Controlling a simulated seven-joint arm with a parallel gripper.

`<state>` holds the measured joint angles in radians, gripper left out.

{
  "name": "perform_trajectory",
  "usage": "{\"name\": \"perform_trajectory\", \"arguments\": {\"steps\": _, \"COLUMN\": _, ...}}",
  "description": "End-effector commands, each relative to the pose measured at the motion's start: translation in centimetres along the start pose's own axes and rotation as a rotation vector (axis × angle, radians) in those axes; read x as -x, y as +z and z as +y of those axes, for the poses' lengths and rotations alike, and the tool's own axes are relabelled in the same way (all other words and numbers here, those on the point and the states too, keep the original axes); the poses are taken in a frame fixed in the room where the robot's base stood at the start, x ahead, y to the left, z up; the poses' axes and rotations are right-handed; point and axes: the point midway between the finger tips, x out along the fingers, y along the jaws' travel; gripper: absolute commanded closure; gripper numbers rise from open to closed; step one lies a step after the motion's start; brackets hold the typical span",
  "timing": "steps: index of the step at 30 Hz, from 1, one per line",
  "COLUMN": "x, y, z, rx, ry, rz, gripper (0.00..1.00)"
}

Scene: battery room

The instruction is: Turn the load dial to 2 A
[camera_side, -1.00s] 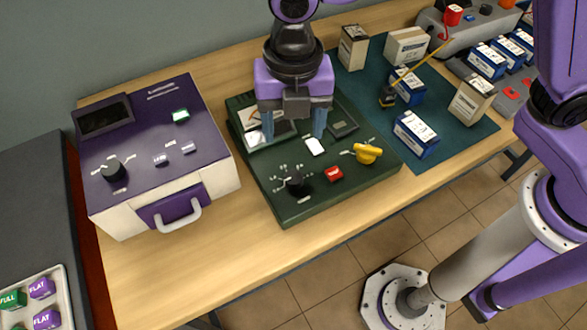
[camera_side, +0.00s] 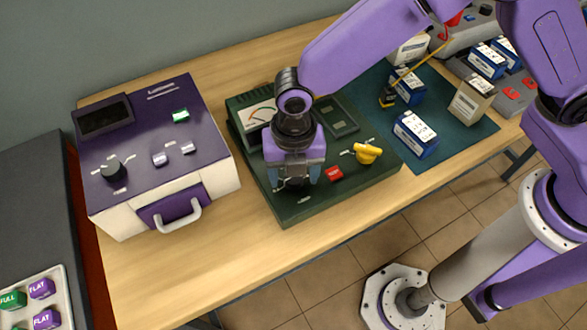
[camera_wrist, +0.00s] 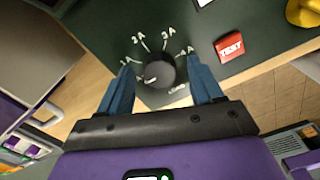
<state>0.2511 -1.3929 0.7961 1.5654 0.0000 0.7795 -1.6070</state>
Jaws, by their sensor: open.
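The load dial is a black round knob (camera_wrist: 158,70) on the dark green tester (camera_side: 330,196), with 2A and 3A printed above it, other amp marks at its sides and LOAD below. A pale mark shows on its left part; I cannot tell exactly which setting it points at. My gripper (camera_side: 294,181) is open over the dial, hiding it in the side view. In the wrist view, the blue fingers of my gripper (camera_wrist: 160,78) stand on either side of the knob; I cannot tell whether they touch it.
A red TEST button (camera_side: 334,173) and a yellow knob (camera_side: 367,154) are right of the dial. A meter (camera_side: 258,114) is behind. A purple charger (camera_side: 150,135) stands to the left. Boxed batteries stand on a teal mat (camera_side: 455,137) to the right.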

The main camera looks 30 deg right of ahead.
Motion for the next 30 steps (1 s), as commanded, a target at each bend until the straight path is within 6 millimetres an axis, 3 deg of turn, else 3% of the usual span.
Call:
{"name": "perform_trajectory", "arguments": {"steps": 5, "x": 0.02, "y": 0.00, "z": 0.01, "rx": 0.000, "ry": 0.000, "rz": 0.000, "gripper": 0.35}}
{"name": "perform_trajectory", "arguments": {"steps": 10, "x": 0.03, "y": 0.00, "z": 0.01, "rx": 0.000, "ry": 0.000, "rz": 0.000, "gripper": 0.90}}
{"name": "perform_trajectory", "arguments": {"steps": 20, "x": 0.06, "y": -0.01, "z": 0.02, "rx": -0.029, "ry": -0.001, "rz": 0.000, "gripper": 0.91}}
{"name": "perform_trajectory", "arguments": {"steps": 30, "x": 0.09, "y": 0.02, "z": 0.02, "rx": -0.234, "ry": -0.001, "rz": 0.000, "gripper": 0.91}}
